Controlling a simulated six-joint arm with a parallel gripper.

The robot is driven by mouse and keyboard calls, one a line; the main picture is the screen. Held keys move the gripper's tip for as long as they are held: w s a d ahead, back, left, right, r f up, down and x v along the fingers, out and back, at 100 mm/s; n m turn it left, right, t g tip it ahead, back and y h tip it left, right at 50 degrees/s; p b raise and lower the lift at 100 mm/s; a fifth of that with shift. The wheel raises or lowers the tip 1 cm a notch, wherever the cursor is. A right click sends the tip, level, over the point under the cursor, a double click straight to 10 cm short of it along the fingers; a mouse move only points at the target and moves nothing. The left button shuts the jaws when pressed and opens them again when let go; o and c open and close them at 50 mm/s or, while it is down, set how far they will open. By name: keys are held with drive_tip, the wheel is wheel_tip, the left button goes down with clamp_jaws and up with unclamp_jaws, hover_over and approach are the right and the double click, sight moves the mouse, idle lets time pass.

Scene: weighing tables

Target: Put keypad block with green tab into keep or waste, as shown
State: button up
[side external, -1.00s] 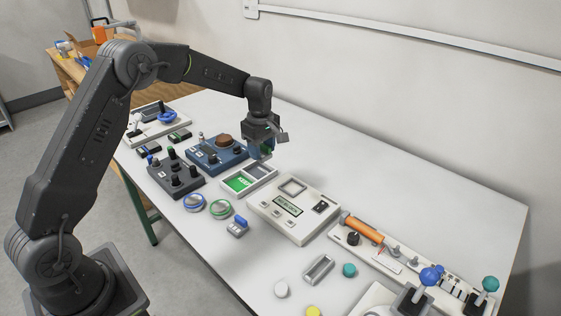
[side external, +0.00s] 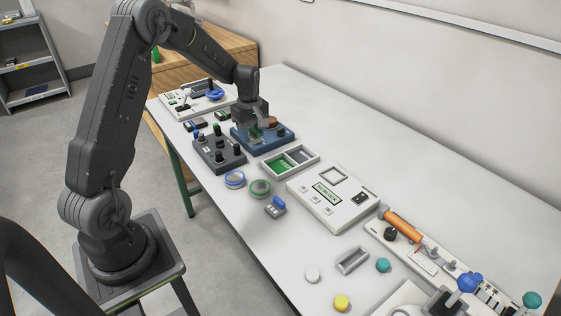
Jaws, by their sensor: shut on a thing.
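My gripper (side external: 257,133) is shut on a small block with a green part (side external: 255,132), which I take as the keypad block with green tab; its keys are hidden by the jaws. The gripper is low at the blue device (side external: 276,144), and I cannot tell whether the block touches it. The two-part tray (side external: 268,174) lies in front and to the right of the gripper, with a green labelled compartment on the left and a grey one on the right. The white weighing unit (side external: 350,210) has a green display with unreadable text and a square frame.
A dark knob box (side external: 219,153) stands left of the gripper. An orange-handled panel (side external: 402,224) is at right. The table's back strip is clear.

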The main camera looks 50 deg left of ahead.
hover_over(281, 167)
wheel_tip(281, 167, down, 5)
drive_tip(key=shift+s+f, duration=0.1)
drive_tip(key=shift+f, duration=1.95)
drive_tip(key=shift+f, duration=0.2)
drive_tip(key=o, duration=0.7)
